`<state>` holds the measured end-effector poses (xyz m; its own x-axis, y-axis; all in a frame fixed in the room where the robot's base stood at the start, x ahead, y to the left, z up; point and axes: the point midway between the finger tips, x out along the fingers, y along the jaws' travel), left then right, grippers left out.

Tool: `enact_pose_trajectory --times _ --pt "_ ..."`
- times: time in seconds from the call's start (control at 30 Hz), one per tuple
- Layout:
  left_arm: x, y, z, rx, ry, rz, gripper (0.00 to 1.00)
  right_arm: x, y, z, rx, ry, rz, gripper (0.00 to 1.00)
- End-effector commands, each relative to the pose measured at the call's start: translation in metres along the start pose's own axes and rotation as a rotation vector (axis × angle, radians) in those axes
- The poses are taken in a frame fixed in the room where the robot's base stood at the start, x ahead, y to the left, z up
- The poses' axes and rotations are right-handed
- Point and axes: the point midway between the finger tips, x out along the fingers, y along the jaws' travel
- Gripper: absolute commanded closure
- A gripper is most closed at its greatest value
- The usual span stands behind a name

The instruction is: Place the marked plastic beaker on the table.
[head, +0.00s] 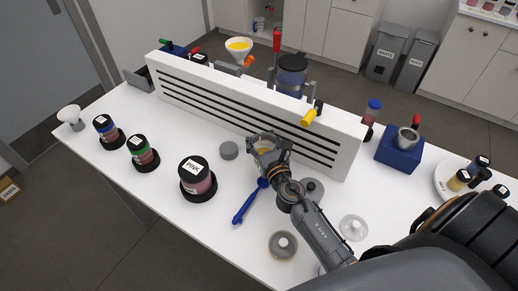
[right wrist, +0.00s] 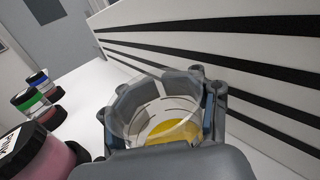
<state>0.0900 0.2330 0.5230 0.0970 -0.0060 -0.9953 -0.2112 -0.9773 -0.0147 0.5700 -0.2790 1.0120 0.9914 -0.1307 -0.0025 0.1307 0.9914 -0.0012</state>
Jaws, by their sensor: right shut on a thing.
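The clear plastic beaker with marks on its wall (right wrist: 152,103) holds some yellow pigment at its bottom. My right gripper (head: 268,148) is shut around the beaker, in front of the white slotted panel. In the right wrist view the gripper's fingers (right wrist: 205,100) lie on both sides of the beaker, which looks roughly upright. Its base is hidden, so I cannot tell whether it touches the white table (head: 225,222). My left gripper is not in view.
The white slotted panel (head: 250,108) stands close behind the beaker. A blue spoon (head: 250,202), a grey lid (head: 228,150) and the PINK jar (head: 197,180) are nearby. Green (head: 142,152) and blue (head: 105,130) jars stand left. The front left table area is clear.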

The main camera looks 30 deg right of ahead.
Motion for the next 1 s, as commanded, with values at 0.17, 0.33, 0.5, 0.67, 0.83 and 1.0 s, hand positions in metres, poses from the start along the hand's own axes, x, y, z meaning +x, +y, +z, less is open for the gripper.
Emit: enact_pose_trajectory --times 0.17,0.33,0.5,0.67,0.83,1.0 --pt "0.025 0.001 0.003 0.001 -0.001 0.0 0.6 0.0 0.0 -0.028 0.001 0.001 0.0 1.0" --pt "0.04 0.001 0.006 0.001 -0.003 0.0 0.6 0.0 0.0 -0.044 0.0 0.0 0.0 1.0" --pt "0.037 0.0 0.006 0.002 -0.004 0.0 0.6 0.0 0.0 -0.041 0.001 0.0 0.0 1.0" --pt "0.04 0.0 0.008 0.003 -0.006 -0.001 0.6 0.0 0.0 -0.043 0.001 0.0 0.0 1.0" --pt "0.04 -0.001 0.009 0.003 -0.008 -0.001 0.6 0.0 0.0 -0.044 0.001 0.0 0.0 0.36" --pt "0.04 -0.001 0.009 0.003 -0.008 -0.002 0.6 0.0 0.0 -0.044 0.001 0.001 0.0 0.3"
